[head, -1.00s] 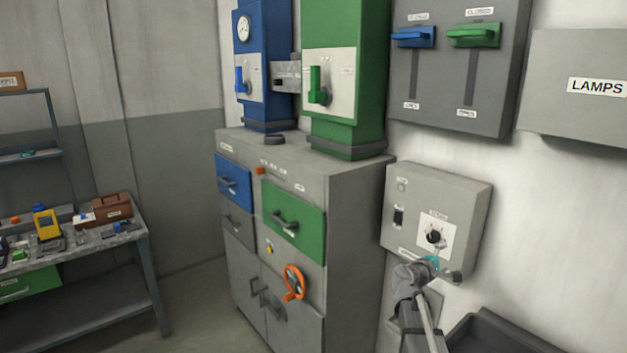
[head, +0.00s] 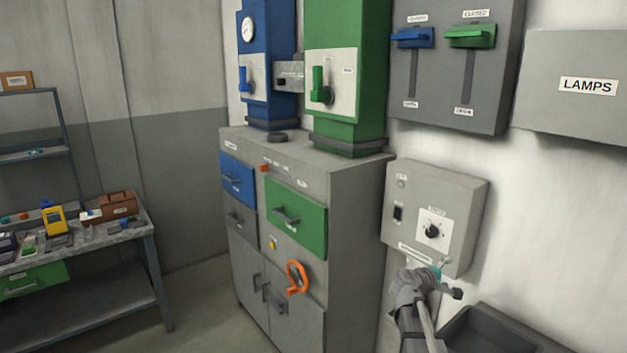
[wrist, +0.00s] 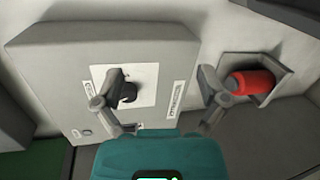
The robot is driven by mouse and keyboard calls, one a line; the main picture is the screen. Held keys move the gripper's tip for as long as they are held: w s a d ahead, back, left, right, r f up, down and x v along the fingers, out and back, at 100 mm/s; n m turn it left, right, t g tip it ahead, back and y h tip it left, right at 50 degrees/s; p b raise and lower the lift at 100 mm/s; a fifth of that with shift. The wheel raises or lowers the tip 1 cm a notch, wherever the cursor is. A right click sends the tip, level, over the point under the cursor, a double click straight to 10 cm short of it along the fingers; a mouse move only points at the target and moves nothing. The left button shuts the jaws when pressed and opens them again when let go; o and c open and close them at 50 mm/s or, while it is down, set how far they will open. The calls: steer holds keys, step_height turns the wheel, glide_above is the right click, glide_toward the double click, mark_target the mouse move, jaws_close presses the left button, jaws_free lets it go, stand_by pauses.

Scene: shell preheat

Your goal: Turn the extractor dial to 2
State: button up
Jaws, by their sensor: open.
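The extractor dial (head: 432,231) is a black knob on a white plate, on the front of a grey wall box (head: 465,205). Its label and pointer are too small to read. My gripper (head: 452,278) is in front of the box's lower edge, below the dial and apart from it. In the wrist view my gripper (wrist: 161,79) has its two fingers wide apart with nothing between them. There the dial (wrist: 127,93) shows just beside the left fingertip, which partly covers it. The white plate (wrist: 147,88) reaches between the fingers.
A black switch (head: 398,214) sits left of the dial on the same box. A grey cabinet (head: 350,230) stands left of the box. A dark tray (head: 490,335) lies below right.

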steer(key=s+a+f+m+g+y, duration=0.4)
steer(key=s+a+f+y, duration=0.2)
steer(key=s+a, duration=0.4)
steer(key=s+a+f+m+g+y, duration=0.4)
steer(key=s+a+f+y, duration=0.3)
steer(key=s+a, duration=0.4)
steer(key=shift+s+a+f, duration=0.3)
steer(key=shift+s+f, duration=0.5)
steer(key=shift+s, duration=0.05)
stand_by(0.7)
